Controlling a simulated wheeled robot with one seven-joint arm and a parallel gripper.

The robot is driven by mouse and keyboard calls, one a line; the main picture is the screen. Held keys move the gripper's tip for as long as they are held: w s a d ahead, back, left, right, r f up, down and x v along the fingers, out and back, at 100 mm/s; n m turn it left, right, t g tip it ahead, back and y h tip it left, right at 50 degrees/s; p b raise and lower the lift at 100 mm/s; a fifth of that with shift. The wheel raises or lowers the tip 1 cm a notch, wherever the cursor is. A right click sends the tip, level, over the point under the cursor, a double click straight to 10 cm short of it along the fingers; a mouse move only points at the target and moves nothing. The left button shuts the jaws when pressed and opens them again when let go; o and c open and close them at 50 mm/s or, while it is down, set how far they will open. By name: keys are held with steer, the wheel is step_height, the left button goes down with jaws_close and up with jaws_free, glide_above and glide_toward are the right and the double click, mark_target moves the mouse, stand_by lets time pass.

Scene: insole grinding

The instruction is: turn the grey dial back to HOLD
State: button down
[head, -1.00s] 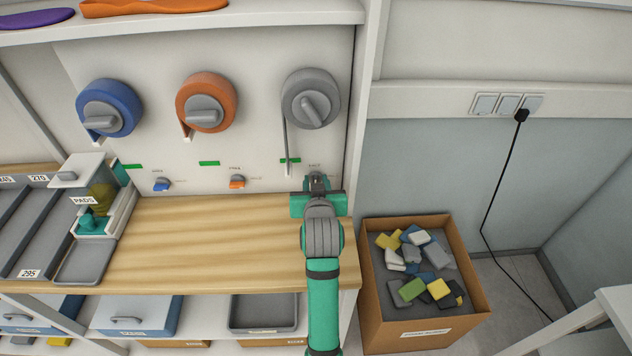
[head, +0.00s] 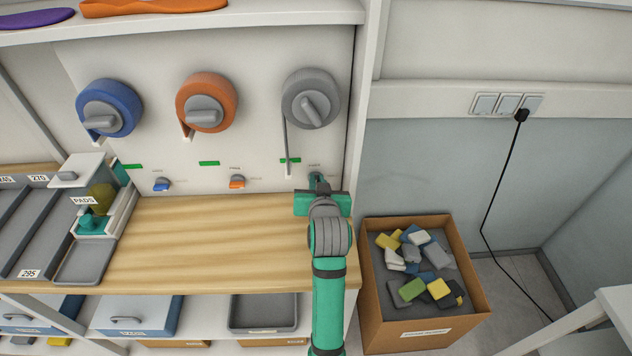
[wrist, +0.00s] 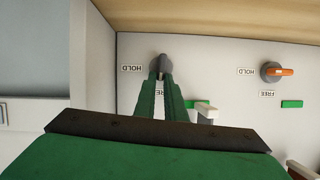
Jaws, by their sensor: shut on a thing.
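The small grey dial (wrist: 162,63) is on the white panel below the big grey reel. In the wrist view its grip sits between my fingertips and stands nearly upright in the picture. My gripper (wrist: 161,76) is shut on it. A HOLD label (wrist: 132,69) shows beside the dial, to the left in the wrist view. A FREE label (wrist: 160,92) is mostly hidden behind my fingers. In the head view my gripper (head: 317,181) covers most of the dial.
The grey reel (head: 311,98) hangs above, its strip ending left of my gripper near a green mark (head: 290,160). An orange dial (wrist: 277,71) and a blue dial (head: 162,185) sit along the same panel. The wooden counter (head: 210,230) is clear. A carton (head: 420,335) of scraps stands right.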

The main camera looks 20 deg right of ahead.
steer(key=m+y, duration=0.1)
steer(key=d+m, duration=0.1)
steer(key=m, duration=0.1)
steer(key=shift+s+f+t+y, duration=0.15)
steer(key=shift+f+t+y, duration=0.05)
steer(key=shift+t+y, duration=0.2)
steer(key=m, duration=0.1)
steer(key=m+t+y, duration=0.1)
steer(key=shift+s+d+f+m, duration=0.1)
steer(key=shift+d+f+m, duration=0.2)
steer(key=shift+d+f, duration=0.1)
steer(key=m, duration=0.1)
steer(key=m+y, duration=0.1)
steer(key=t, duration=0.1)
steer(key=shift+s+d+f+m, duration=0.1)
steer(key=shift+d+f+m, duration=0.2)
steer(key=shift+m, duration=0.1)
steer(key=shift+f+m+t+y, duration=0.25)
steer(key=shift+m+t, duration=0.1)
steer(key=shift+m, duration=0.35)
steer(key=shift+f+m+t+y, duration=0.25)
steer(key=shift+m+t, duration=0.1)
steer(key=shift+m, duration=0.35)
steer(key=c, duration=1.8)
jaws_free()
